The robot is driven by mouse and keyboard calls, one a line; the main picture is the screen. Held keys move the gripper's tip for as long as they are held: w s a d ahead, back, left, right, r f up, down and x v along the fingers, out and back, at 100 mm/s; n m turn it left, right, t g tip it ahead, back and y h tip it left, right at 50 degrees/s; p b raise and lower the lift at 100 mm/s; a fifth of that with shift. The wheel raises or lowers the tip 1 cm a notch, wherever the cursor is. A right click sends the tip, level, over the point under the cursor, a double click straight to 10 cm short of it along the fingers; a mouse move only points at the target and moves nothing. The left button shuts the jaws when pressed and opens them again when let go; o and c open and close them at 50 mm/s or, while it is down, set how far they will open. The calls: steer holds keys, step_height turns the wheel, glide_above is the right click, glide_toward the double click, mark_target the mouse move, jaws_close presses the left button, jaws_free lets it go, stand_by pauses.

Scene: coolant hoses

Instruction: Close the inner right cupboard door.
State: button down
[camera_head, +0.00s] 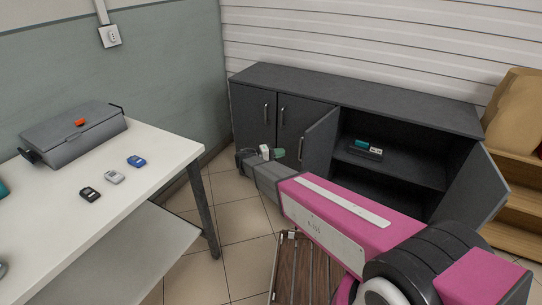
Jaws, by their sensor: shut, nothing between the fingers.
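The dark grey cupboard (350,90) stands against the back wall. Its inner right door (320,141) stands open, swung out towards me from the middle of the cupboard, with its handle on the side facing left. My gripper (246,155) is shut and empty, to the left of this door and in front of the closed left doors. It looks apart from the inner right door. My arm hides the lower part of that door and the fingertips are small and hard to make out.
The outer right door (474,190) also stands open. A dark object with a green top (365,149) lies on the inside shelf. A white table (150,160) with a grey toolbox (75,135) is at left. A wooden slatted thing (300,270) is on the floor.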

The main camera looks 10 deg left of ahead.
steer(key=shift+s+d, duration=0.2)
steer(key=shift+d, duration=2.55)
